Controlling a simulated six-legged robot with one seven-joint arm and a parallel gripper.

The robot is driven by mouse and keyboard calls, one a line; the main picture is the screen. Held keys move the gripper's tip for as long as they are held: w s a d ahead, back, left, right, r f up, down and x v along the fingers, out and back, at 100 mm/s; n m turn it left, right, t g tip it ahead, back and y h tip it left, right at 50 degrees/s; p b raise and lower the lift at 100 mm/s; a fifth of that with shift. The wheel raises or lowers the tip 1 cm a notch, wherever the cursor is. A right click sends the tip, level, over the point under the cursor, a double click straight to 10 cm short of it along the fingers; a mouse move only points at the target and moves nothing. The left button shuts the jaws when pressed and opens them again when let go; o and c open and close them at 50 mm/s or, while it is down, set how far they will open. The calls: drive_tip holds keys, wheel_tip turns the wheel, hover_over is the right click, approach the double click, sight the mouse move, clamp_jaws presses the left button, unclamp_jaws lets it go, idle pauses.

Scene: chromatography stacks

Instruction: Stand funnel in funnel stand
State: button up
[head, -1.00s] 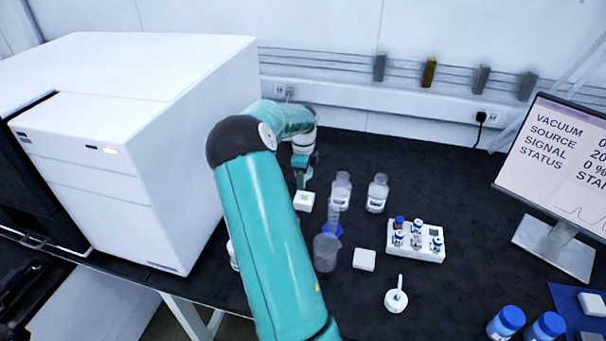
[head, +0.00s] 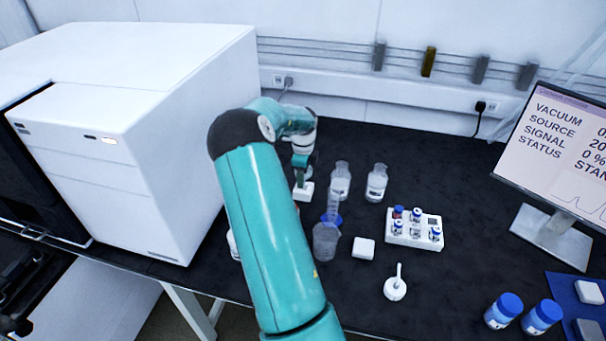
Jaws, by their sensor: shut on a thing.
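A white funnel-like piece (head: 395,289) rests on the dark bench right of centre in the head view, wide part down and thin stem up. I cannot clearly make out a funnel stand. My gripper (head: 300,181) is beyond the bend of my teal arm, pointing down at a small white block (head: 304,193). Its fingertips meet the block's top and appear shut on it; the contact is small and partly hidden. A second white block (head: 364,249) lies nearer, left of the funnel piece.
A clear beaker (head: 325,241) and a blue-based measuring cylinder (head: 333,212) stand close to my arm. Two bottles (head: 376,184) stand behind. A vial rack (head: 413,233), blue-capped jars (head: 503,311) and a monitor (head: 553,165) are right. A white instrument (head: 140,130) fills the left.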

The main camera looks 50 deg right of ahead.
drive_tip(key=shift+f, duration=0.2)
idle(0.3)
drive_tip(key=shift+f, duration=1.05)
drive_tip(key=shift+f, duration=0.15)
